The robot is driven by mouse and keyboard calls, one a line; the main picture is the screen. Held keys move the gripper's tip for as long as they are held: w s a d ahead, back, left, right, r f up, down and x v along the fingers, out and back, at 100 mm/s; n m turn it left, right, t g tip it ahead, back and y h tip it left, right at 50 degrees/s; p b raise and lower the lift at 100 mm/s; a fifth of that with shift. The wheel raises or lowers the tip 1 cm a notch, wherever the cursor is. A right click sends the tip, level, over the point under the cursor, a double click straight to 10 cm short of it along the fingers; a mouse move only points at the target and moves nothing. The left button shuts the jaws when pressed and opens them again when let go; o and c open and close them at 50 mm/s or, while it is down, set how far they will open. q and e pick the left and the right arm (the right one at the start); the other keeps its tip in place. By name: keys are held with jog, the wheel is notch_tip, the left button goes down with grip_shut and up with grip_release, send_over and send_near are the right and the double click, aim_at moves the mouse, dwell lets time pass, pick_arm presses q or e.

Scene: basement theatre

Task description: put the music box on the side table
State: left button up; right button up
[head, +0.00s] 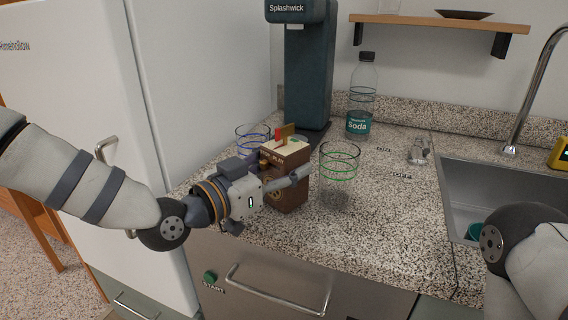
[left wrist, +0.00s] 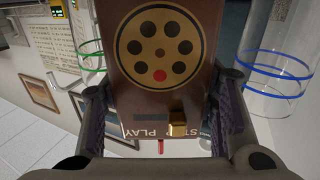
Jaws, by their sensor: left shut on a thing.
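The music box (head: 288,182) is a brown box with a cream top and small red and brown parts on it. It is upright at the front edge of the counter, and I cannot tell whether it touches the surface. My left gripper (head: 287,183) is shut on it, with a finger on either side. In the left wrist view the music box (left wrist: 160,85) fills the middle, showing a gold reel emblem, lettering and a small gold knob between the fingers. No side table can be made out clearly. My right arm shows at the lower right, its gripper out of frame.
On the speckled counter (head: 385,225), a green-ringed glass (head: 338,178) stands close right of the box and a blue-ringed glass (head: 252,137) behind it. A white fridge (head: 75,90) stands left.

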pick_arm(q)
jog(key=shift+r, duration=0.15)
jog(key=o, duration=1.4)
jog(key=shift+f, duration=0.25)
jog(key=shift+o, duration=0.2)
